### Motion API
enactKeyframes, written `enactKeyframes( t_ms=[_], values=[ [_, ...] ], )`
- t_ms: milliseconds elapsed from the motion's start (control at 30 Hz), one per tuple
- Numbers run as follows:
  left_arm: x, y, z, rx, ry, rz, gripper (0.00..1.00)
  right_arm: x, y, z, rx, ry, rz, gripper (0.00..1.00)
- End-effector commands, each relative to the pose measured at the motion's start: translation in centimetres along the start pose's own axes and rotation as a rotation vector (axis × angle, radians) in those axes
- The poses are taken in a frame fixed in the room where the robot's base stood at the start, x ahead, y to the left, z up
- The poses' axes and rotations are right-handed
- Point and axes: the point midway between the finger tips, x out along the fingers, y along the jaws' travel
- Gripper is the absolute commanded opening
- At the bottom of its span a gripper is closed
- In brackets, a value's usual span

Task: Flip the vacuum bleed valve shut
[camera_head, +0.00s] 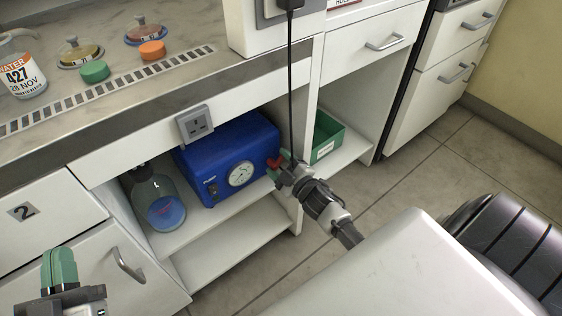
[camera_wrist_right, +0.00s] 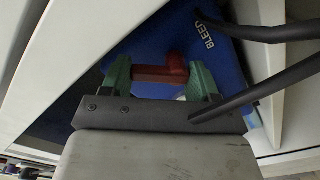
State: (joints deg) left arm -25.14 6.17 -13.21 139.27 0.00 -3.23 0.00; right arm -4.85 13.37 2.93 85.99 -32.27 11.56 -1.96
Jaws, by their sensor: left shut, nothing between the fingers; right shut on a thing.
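The blue pump (camera_head: 228,150) sits on the shelf in the open cabinet, with a round gauge on its front. The red bleed valve handle (camera_head: 273,163) is at the pump's right front side. My right gripper (camera_head: 284,163) is at the handle. In the right wrist view the red handle (camera_wrist_right: 160,74) lies between the green fingers of my right gripper (camera_wrist_right: 161,78), which are shut on it. The word BLEED is printed on the blue pump face (camera_wrist_right: 225,60) beside it. My left gripper (camera_head: 60,268) is shut and empty at the lower left, away from the pump.
A glass bottle (camera_head: 157,200) with blue liquid stands left of the pump. A green bin (camera_head: 326,138) is on the shelf to the right. A black cord (camera_head: 290,90) hangs in front of the cabinet.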

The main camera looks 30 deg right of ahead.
Motion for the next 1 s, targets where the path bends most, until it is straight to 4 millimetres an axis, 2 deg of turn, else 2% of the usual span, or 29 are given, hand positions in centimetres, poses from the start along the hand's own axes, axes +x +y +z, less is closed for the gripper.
enactKeyframes(
  t_ms=[300, 600, 1000],
  values=[
    [-0.1, -0.1, 0.8, 0.003, -0.066, -0.004, 0.00, 0.0, -0.2, -0.5, -0.298, -0.001, -0.001, 0.37],
    [-0.1, -0.1, 0.3, 0.001, -0.022, -0.001, 0.00, 0.0, -0.5, -0.8, -0.548, 0.000, -0.002, 0.37],
    [0.0, 0.2, -0.7, -0.002, 0.060, 0.004, 0.00, -0.1, -0.7, -1.0, -0.731, 0.000, -0.002, 0.37]
  ],
)
